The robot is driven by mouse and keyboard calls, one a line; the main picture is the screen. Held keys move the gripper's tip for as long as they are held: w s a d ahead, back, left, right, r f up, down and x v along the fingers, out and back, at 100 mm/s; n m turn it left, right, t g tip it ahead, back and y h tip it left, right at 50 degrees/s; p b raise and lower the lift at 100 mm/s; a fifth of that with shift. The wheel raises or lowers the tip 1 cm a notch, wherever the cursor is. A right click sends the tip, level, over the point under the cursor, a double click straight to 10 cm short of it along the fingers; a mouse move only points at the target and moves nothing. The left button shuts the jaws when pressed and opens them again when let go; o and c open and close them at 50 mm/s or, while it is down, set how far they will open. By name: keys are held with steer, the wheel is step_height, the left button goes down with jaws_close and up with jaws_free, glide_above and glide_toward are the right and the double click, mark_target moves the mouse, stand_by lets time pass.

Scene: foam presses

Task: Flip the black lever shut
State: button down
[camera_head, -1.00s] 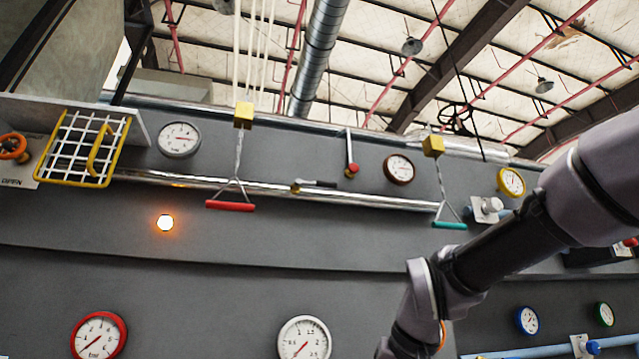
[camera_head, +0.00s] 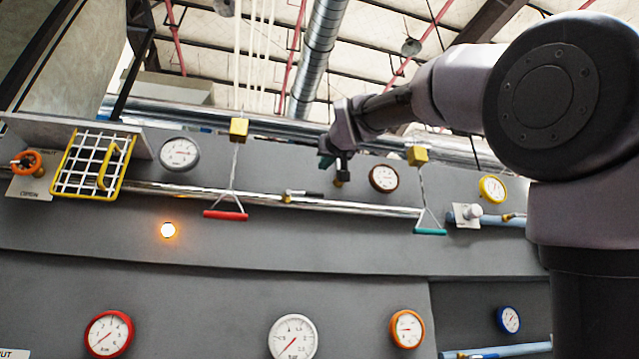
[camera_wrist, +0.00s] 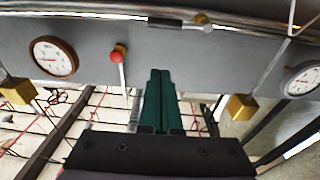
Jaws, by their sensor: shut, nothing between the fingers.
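The black lever (camera_head: 307,193) is a short dark handle on a brass valve body on the chrome pipe. It points right, roughly along the pipe. In the wrist view the picture is turned over, and the lever (camera_wrist: 172,23) shows near the top edge, with its brass end to the right. My gripper (camera_head: 326,161) is up by the wall above the lever in the head view. In the wrist view its teal fingers (camera_wrist: 160,73) are shut together with nothing between them. They point towards the lever, with a gap in the picture; the depth is hard to judge.
A red-knobbed lever (camera_wrist: 119,54) stands close beside my fingers. A brown-rimmed gauge (camera_head: 384,178) is right of my gripper. A red pull handle (camera_head: 226,215) hangs on cords to the left, a teal one (camera_head: 430,231) to the right. The chrome pipe (camera_head: 370,208) runs along the wall.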

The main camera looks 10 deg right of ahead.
steer(key=shift+s+r, duration=0.1)
steer(key=shift+r, duration=0.2)
steer(key=r, duration=0.1)
glide_above(307, 194)
steer(key=s+d, duration=0.1)
steer(key=d, duration=0.1)
steer(key=shift+s+d+f, duration=0.1)
steer(key=shift+f, duration=0.8)
steer(key=shift+s+d+f, duration=0.1)
steer(key=shift+f, duration=0.8)
